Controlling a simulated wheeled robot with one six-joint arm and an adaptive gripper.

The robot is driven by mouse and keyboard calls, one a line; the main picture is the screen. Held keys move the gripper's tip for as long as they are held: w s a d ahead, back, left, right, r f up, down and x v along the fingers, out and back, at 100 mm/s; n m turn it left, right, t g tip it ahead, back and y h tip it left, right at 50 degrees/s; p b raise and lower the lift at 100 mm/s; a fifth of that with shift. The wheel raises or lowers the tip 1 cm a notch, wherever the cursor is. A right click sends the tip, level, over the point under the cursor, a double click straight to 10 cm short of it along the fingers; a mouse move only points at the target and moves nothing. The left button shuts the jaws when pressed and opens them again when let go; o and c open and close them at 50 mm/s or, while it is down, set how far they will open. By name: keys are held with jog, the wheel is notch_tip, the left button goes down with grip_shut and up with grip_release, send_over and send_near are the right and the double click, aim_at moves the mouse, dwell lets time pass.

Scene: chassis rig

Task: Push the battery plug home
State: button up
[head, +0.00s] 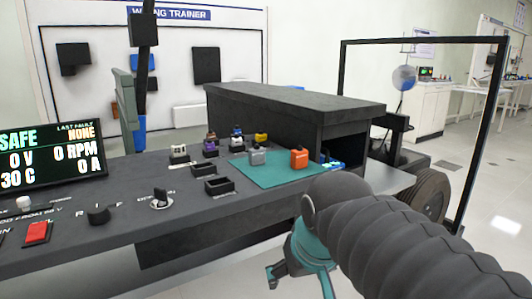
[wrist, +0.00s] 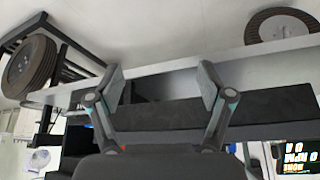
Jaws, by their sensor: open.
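I cannot tell for sure which part is the battery plug. An orange block-shaped part (head: 299,158) stands on the teal mat (head: 275,172) at the right of the bench, with a grey part (head: 257,156) to its left. My gripper (head: 298,282) is in front of the bench edge, low in the head view and apart from these parts. In the wrist view its two fingers (wrist: 161,86) are spread with nothing between them. No plug or socket can be made out in the wrist view.
Several small coloured parts and black trays (head: 218,185) lie left of the mat. A dark raised housing (head: 290,101) stands behind it. A lit display (head: 52,152), knobs and a red button (head: 38,233) are at the left. A wheel (head: 432,195) and black frame stand at the right.

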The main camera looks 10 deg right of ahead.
jog(key=w+r+p, duration=0.1)
jog(key=w+r, duration=1.4)
jog(key=r, duration=0.1)
jog(key=m+p, duration=0.2)
send_near(257, 145)
jog(key=shift+g+h, duration=0.3)
jog(key=shift+g, duration=0.2)
jog(key=shift+w+a+b+x, duration=0.1)
jog(key=shift+b+x, duration=0.65)
jog(key=shift+x, duration=1.1)
jog(key=shift+w+a+b+x, duration=0.15)
jog(key=shift+b+x, duration=0.6)
jog(key=shift+x, duration=1.1)
jog(key=shift+w+a+b+x, duration=0.1)
jog(key=shift+b+x, duration=0.65)
jog(key=shift+x, duration=1.1)
jog(key=shift+r, duration=0.2)
jog(key=c, duration=1.3)
jog(key=shift+o, duration=0.2)
